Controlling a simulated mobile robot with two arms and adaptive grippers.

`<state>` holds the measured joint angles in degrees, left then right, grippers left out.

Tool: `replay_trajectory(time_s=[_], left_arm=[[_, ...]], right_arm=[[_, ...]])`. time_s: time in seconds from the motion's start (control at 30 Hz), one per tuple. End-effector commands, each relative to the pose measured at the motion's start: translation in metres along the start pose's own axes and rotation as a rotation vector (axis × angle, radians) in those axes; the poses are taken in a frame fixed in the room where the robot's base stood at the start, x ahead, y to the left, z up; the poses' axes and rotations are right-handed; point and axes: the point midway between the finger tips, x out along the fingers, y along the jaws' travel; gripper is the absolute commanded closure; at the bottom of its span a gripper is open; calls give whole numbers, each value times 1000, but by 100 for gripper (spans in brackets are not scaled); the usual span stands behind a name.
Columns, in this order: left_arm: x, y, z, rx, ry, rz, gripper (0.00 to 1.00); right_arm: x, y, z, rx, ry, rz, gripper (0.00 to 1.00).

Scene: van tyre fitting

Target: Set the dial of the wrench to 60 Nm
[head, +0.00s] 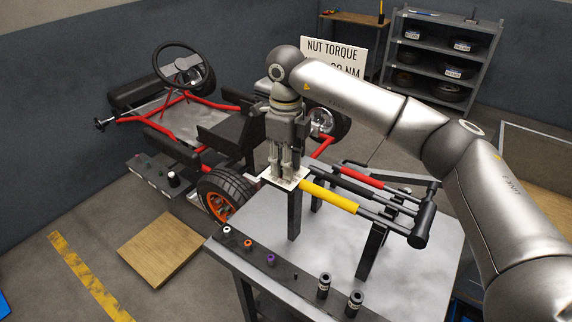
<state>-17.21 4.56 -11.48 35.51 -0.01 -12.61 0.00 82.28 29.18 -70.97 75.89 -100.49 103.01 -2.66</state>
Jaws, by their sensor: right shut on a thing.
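My right gripper (284,172) comes down from above, its fingers closed over a white plate (297,184) at the left end of a stand on the grey table. It appears shut on the wrench's dial, which the fingers hide. No dial reading is legible. From the plate, a yellow handle (332,196) runs right; red (361,177) and black handles lie behind it. Which handle belongs to the dial is unclear. A sign (334,51) reads "NUT TORQUE" and a number in NM, its first part hidden by my right arm. My left gripper is not in view.
On the grey table (300,270), white, orange and purple-topped sockets line the left edge, with two black cylinders (323,286) at the front. A kart (190,110) with an orange-rimmed wheel (222,205) stands behind left. A wooden board (162,245) lies on the floor. A tyre shelf (440,60) stands behind.

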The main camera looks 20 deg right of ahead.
Motion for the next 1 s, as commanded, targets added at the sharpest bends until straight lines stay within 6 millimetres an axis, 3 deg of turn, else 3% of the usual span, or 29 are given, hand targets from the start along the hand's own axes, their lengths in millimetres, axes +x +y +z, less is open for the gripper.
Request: replay_trajectory(time_s=[0.4,1.0], left_arm=[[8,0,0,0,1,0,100],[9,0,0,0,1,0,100]], right_arm=[[0,0,0,239,-1,-1,96],[-1,0,0,291,-2,-1,96]])
